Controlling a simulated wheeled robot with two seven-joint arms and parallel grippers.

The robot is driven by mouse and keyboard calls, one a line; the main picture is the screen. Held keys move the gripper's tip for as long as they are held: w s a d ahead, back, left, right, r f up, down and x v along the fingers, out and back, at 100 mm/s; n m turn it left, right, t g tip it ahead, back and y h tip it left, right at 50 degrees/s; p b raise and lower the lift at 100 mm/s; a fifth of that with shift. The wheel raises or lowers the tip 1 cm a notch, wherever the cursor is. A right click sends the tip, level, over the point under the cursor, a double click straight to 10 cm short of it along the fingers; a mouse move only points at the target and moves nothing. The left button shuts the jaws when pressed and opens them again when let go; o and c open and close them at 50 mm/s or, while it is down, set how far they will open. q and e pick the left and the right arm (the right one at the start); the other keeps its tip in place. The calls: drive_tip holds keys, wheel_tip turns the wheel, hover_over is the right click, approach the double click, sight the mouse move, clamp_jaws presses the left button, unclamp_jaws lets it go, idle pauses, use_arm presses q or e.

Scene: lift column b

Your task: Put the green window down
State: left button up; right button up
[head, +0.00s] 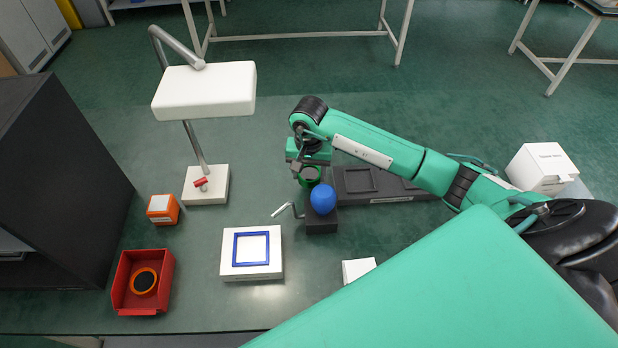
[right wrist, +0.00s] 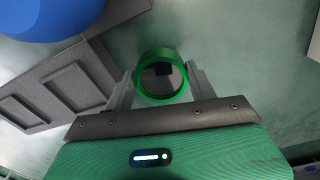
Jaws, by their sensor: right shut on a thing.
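The green window is a round green ring with a dark centre (right wrist: 161,54). In the right wrist view it sits between the two grey fingers of my right gripper (right wrist: 160,88), which is shut on it. In the head view the green window (head: 311,181) hangs just below my right gripper (head: 309,169), at the left end of the dark tray and behind the blue ball. The gap between the ring and what lies under it is hard to judge. My left gripper is not in view.
A dark tray with recesses (head: 400,198) lies under my right arm. A blue ball (head: 323,199) sits on a dark block (head: 321,227). A white box with a blue square frame (head: 252,272), red bin (head: 122,283), orange box (head: 163,209) and lamp (head: 204,92) stand left.

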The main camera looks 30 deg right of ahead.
sight(309, 175)
drive_tip(key=shift+f, duration=1.7)
drive_tip(key=shift+f, duration=0.15)
